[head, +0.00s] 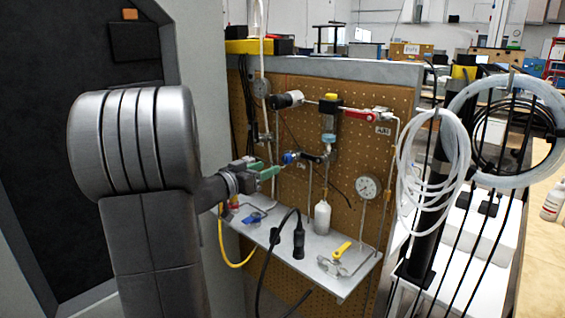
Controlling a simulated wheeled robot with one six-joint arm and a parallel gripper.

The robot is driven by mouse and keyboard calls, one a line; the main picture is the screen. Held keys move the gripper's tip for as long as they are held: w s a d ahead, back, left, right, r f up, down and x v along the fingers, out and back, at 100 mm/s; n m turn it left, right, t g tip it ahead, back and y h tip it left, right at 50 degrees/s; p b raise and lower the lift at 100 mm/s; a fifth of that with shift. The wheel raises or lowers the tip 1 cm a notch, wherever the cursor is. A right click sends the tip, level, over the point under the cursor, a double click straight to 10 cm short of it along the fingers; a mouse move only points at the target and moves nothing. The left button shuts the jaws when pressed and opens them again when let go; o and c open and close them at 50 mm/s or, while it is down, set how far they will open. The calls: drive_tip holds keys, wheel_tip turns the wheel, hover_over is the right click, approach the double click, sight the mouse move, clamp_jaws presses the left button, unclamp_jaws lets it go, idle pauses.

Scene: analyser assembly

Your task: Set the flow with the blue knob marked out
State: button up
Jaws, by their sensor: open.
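A small blue knob (288,157) shows on the pegboard panel, at the left end of a short dark fitting in the middle of the tubing. My gripper (278,166) reaches in from the left with green fingers, open, its tips close beside the knob in the picture. I cannot tell whether the tips touch the knob or stand in front of it. Any marking by the knob is too small to read. A round white gauge (368,187) is mounted lower right of the knob.
A red-handled valve (353,115) sits upper right on the pegboard (345,155). Below, a grey shelf (310,262) holds a white bottle (322,216), a black cable connector (299,242) and a yellow-handled valve (342,250). Coiled clear tubing (433,170) hangs at right.

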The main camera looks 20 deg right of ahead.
sight(285, 160)
drive_tip(key=x, duration=0.8)
drive_tip(key=shift+w+d+b, duration=0.1)
drive_tip(key=shift+b, duration=0.25)
drive_tip(key=c, duration=1)
